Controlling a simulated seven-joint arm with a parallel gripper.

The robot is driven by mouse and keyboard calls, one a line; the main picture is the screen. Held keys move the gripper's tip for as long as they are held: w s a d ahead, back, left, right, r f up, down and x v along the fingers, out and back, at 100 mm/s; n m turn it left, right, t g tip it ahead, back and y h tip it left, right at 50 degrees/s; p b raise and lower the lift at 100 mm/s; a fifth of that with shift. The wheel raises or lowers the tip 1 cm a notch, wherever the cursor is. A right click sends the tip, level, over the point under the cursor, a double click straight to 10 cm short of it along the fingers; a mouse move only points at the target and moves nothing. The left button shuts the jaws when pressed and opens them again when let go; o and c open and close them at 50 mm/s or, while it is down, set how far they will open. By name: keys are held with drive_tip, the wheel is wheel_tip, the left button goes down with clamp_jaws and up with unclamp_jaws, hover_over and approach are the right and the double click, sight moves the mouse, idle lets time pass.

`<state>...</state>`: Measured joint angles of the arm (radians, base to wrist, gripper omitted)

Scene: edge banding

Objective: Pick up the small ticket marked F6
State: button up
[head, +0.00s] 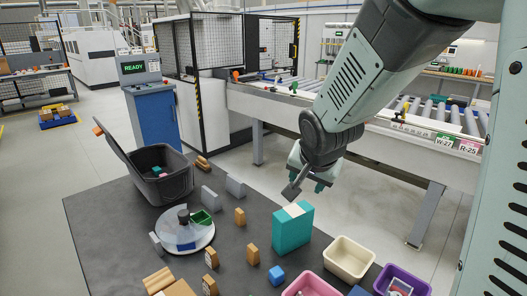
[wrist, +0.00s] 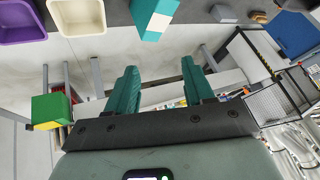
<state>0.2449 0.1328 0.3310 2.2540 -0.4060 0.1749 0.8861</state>
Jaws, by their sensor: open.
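I cannot make out a ticket marked F6 in either view; any small print on the table is too small to read. My gripper (head: 312,182) hangs above the far edge of the dark table, up and behind the teal box (head: 292,232). In the wrist view its two green fingers (wrist: 161,85) stand wide apart with nothing between them. The teal box, with a pale band on top, also shows at the top of that view (wrist: 153,14). The purple bin (head: 402,278) holds a small item with a pale face, its marking unreadable.
On the table (head: 120,225) stand a dark lidded bin (head: 163,185), a clear round dish (head: 186,232), a cream bin (head: 349,257), a pink bin (head: 312,286), a blue block (head: 277,275) and several wooden blocks. A roller conveyor (head: 290,102) runs behind, with clear floor between.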

wheel_tip(320, 180, down, 9)
drive_tip(key=w+a+m+g+y, duration=0.1)
drive_tip(key=w+m+y, duration=0.1)
drive_tip(key=m, duration=0.1)
drive_tip(key=m+t+y, duration=0.2)
drive_tip(key=m+y, duration=0.4)
drive_tip(key=m, duration=1)
approach(252, 246)
drive_tip(key=x, duration=0.4)
drive_tip(key=shift+s+d+f, duration=0.15)
drive_tip(key=shift+s+f, duration=0.1)
drive_tip(key=shift+f, duration=0.05)
drive_tip(key=m, duration=0.1)
drive_tip(key=m+t, duration=0.1)
drive_tip(key=m, duration=0.1)
drive_tip(key=a+f+m+t+y, duration=0.1)
drive_tip(key=shift+w+m, duration=0.3)
drive_tip(key=shift+w, duration=0.1)
drive_tip(key=x, duration=0.7)
drive_tip(key=shift+w+a+f, duration=0.1)
drive_tip(key=shift+w+a, duration=0.05)
clamp_jaws()
